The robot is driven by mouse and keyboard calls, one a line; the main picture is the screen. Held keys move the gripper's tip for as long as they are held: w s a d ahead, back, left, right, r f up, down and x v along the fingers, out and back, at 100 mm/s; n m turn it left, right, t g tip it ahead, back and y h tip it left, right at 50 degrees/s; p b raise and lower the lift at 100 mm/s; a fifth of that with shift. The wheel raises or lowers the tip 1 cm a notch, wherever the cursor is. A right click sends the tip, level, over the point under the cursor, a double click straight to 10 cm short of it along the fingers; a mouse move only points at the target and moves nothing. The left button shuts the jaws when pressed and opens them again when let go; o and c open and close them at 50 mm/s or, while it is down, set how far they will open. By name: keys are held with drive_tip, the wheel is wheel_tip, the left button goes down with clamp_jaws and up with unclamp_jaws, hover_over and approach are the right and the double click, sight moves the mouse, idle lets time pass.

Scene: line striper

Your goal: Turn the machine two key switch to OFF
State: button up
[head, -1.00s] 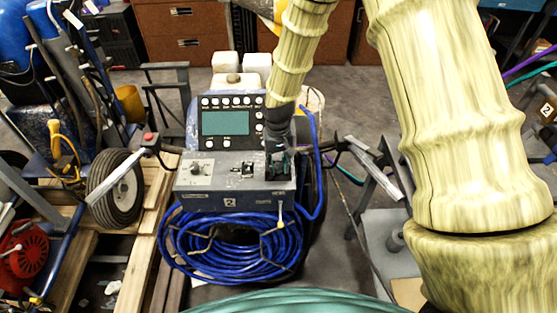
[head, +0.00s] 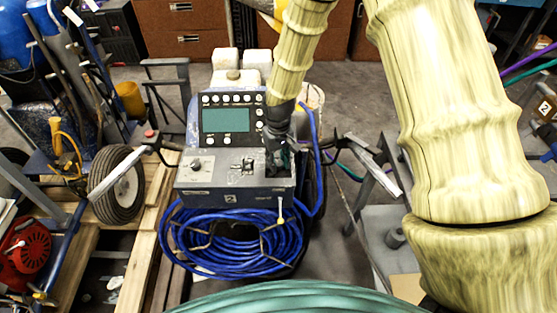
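The line striper marked "2" (head: 231,198) stands in the middle of the head view. Its grey control box has a dark round knob (head: 196,164) on a pale plate at the left of the top. Small dark switch parts (head: 244,166) sit near the middle of that top. I cannot tell for sure which part is the key switch. My gripper (head: 278,164) is dark and points down over the right part of the box top, right of those parts. Its fingers are small and dark, so opening and contact cannot be told. It hides the surface behind it.
A display panel (head: 226,121) with buttons rises behind the box. Coiled blue hose (head: 232,240) hangs in front. Handlebars (head: 355,150) reach out on both sides. A wheel (head: 116,185) and wooden boards stand at left. Grey floor shows at right.

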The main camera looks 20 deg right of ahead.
sight(279, 163)
drive_tip(key=o, duration=0.4)
wheel_tip(279, 163, up, 12)
idle(0.7)
idle(0.4)
